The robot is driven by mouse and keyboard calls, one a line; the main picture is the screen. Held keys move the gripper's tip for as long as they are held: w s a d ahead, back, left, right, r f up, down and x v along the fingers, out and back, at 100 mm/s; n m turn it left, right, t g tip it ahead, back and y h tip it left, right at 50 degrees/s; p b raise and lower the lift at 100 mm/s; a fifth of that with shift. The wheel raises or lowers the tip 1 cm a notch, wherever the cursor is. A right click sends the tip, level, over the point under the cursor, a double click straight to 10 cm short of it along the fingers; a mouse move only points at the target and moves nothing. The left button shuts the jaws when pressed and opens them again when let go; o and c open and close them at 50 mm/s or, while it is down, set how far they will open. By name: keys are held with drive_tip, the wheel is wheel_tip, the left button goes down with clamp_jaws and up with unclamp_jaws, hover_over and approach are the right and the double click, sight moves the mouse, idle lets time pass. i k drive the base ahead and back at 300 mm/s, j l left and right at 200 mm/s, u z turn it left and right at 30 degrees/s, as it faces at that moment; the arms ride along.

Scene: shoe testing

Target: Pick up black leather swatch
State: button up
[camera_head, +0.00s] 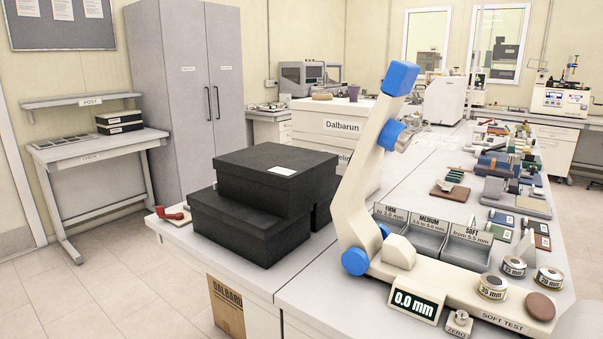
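I cannot single out a black leather swatch for certain. Several small labelled swatches lie on the long bench right of the bins: a dark blue one (501,218), a dark green one (501,233), another dark one (535,226) and a brown one (542,243). Their colours are hard to tell at this size. My gripper is not in view.
A white softness tester (490,304) with its blue-jointed arm (364,185) raised stands in front, reading 0.0 mm. Grey bins (429,236) labelled firm, medium and soft sit behind it. Black boxes (248,228) are stacked at left. A side table (97,150) stands further left.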

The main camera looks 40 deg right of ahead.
sight(541, 229)
drive_tip(key=i+j+z, duration=0.15)
drive_tip(key=z, duration=0.35)
drive_tip(key=i+j+z, duration=0.3)
drive_tip(key=z, duration=0.2)
drive_tip(key=i+j+z, duration=0.25)
drive_tip(key=z, duration=0.25)
drive_tip(key=i+j+z, duration=0.1)
drive_tip(key=j+z, duration=0.4)
